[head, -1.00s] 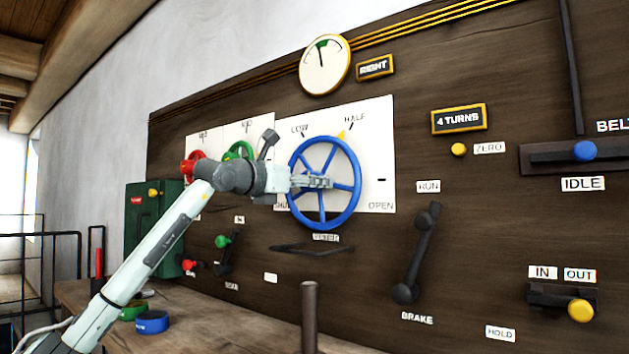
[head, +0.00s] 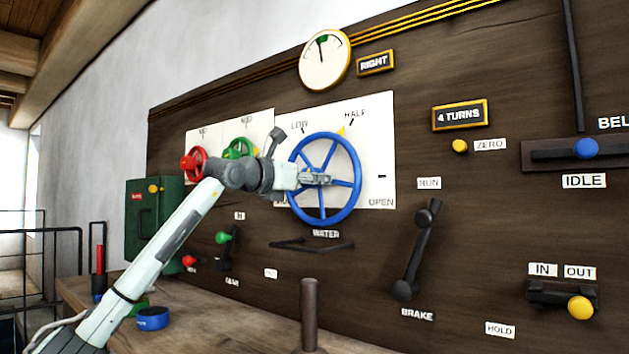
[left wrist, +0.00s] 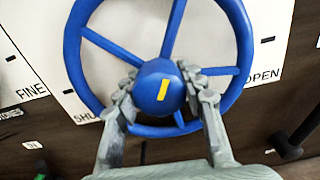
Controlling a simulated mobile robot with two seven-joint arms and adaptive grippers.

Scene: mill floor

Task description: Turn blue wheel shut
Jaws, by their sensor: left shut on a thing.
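The blue wheel (head: 355,185) is mounted on a white plate on the dark panel, above a WATER label. Its plate carries SHUT, LOW, HALF and OPEN marks. A yellow pointer (head: 341,131) shows at the wheel's top, close to HALF. My left gripper (head: 322,179) reaches in from the left at the wheel's middle. In the left wrist view its fingers (left wrist: 162,92) are closed around the blue hub (left wrist: 150,88), one on each side. The hub bears a yellow stripe, nearly upright. The SHUT label is partly hidden. My right gripper is not in view.
Red (head: 188,163) and green (head: 238,147) wheels sit left of the blue one, partly behind my arm. A round gauge (head: 324,62) and a RIGHT sign (head: 375,63) are above. A brake lever (head: 415,250) stands at the right. A wooden bench (head: 240,325) runs below.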

